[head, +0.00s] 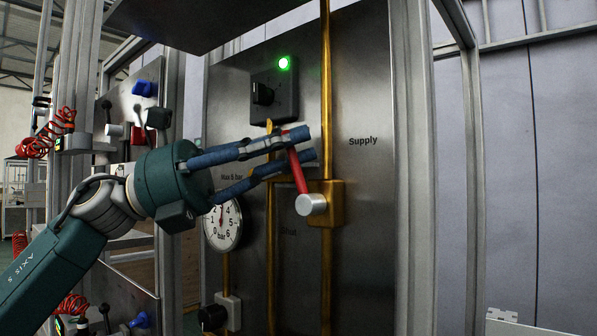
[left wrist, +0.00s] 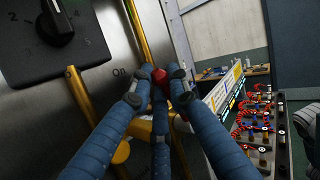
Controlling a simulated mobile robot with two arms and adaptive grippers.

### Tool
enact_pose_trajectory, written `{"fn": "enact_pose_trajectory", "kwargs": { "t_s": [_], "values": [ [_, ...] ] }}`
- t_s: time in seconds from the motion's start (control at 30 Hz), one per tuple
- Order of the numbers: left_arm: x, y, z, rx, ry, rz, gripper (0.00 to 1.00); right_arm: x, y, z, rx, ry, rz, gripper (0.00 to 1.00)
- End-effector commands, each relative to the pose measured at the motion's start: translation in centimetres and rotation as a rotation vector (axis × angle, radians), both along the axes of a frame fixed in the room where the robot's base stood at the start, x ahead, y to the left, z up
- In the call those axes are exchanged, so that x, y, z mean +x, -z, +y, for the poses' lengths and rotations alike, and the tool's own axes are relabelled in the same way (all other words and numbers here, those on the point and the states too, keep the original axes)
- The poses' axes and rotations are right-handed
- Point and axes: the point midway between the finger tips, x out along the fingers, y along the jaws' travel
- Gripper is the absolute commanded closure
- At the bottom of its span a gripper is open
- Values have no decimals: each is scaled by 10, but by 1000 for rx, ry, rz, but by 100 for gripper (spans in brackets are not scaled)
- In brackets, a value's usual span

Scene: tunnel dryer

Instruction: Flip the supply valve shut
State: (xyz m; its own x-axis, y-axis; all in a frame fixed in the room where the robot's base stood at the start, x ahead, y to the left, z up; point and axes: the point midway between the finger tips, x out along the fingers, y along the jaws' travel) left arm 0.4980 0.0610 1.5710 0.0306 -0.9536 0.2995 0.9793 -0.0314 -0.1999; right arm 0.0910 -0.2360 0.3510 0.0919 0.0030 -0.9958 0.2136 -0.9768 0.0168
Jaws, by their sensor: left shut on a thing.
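The supply valve is a brass body (head: 330,207) on a vertical brass pipe, with the label "Supply" (head: 363,141) to its upper right. Its red handle (head: 299,175) rises from a silver hub (head: 311,204) and leans slightly left, close to in line with the pipe. My left gripper (head: 304,146) reaches in from the left, its blue fingers closed around the upper part of the handle. In the left wrist view a bit of the red handle (left wrist: 159,77) shows between the fingertips; the fingers hide much of the valve. My right gripper is out of view.
A black box (head: 273,95) with a rotary knob and a lit green lamp (head: 284,62) sits above the gripper. A round pressure gauge (head: 222,225) is below my wrist. A second brass pipe runs left of the supply pipe. A metal frame post (head: 412,180) stands right of the panel.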

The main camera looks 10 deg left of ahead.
Motion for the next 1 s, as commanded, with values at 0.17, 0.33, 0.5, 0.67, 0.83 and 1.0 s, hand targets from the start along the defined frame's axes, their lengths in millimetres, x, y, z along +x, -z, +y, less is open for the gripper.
{"fn": "enact_pose_trajectory", "kwargs": {
  "t_s": [0.17, 0.33, 0.5, 0.67, 0.83, 1.0],
  "values": [
    [4, 11, 7, -97, 2, 67, 100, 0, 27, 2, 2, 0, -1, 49],
    [7, 11, 11, -162, 1, 109, 100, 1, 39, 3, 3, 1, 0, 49],
    [9, 11, 13, -198, 1, 134, 100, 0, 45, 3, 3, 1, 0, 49],
    [9, 10, 14, -210, 0, 141, 100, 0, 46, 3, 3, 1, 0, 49],
    [9, 9, 14, -211, 0, 142, 100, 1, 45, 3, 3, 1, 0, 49],
    [9, 9, 14, -211, 0, 142, 100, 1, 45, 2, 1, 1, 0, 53]
  ]
}}
